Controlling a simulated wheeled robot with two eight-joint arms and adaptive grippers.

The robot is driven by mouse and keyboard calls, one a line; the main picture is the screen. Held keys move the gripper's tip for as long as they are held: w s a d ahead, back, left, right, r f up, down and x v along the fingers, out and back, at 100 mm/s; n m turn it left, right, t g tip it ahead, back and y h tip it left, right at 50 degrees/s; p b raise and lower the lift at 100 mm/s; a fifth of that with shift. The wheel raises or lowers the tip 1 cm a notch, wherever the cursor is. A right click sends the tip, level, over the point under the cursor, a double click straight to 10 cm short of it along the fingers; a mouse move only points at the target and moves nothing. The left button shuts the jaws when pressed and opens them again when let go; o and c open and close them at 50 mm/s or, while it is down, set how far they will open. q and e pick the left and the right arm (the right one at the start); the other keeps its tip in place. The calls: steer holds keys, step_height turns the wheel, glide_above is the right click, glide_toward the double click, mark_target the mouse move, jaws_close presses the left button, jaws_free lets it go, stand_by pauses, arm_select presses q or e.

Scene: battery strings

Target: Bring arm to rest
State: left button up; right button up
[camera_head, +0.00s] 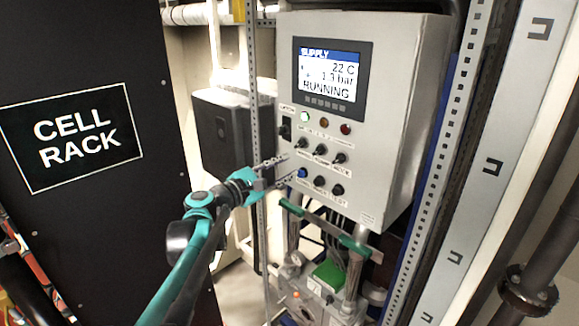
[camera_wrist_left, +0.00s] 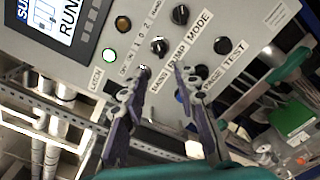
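My left arm (camera_head: 197,230) reaches up from the bottom of the head view towards a grey control box. Its left gripper (camera_head: 287,172) is in front of the lower left of the box, beside the blue button (camera_head: 303,172). In the left wrist view the two fingers (camera_wrist_left: 161,69) are apart with nothing between them. Their tips overlap the knob area of the box face (camera_wrist_left: 150,22); I cannot tell whether they touch it. The blue button is partly hidden behind a finger there. My right gripper is not in view.
The control box (camera_head: 400,150) has a lit screen (camera_head: 328,78) reading RUNNING, a green light (camera_head: 305,117) and several black knobs. A perforated post (camera_head: 254,90) stands close by the gripper. A black CELL RACK panel (camera_head: 150,200) is at left. Pipes and a green-handled bar (camera_head: 325,222) sit below.

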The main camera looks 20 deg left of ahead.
arm_select(q)
steer(key=shift+d+f, duration=0.1)
stand_by(0.3)
steer(key=s+d+f+m+g+b, duration=0.25)
steer(key=s+d+f+b, duration=0.2)
steer(key=f, duration=0.45)
steer(key=s+d+f+m+g+b, duration=0.2)
steer(key=s+d+f+m+b, duration=0.15)
steer(key=d+f+b, duration=0.35)
steer(key=s+d+f+m+g+b, duration=0.2)
steer(key=s+d+f+m+b, duration=0.15)
steer(key=f, duration=0.65)
steer(key=s+f+m+g+y+b, duration=0.1)
steer(key=s+f+m+b, duration=0.3)
steer(key=f, duration=0.5)
steer(key=s+f+m+g+y+b, duration=0.1)
steer(key=s+f+m+y+b, duration=0.2)
steer(key=f, duration=0.7)
steer(key=s+f+m+g+y+b, duration=0.1)
steer(key=s+f+m+y+b, duration=0.1)
steer(key=s+f+m+b, duration=0.4)
steer(key=s+f+b, duration=0.3)
steer(key=f, duration=0.1)
steer(key=shift+a+f, duration=0.15)
steer(key=shift+a, duration=0.25)
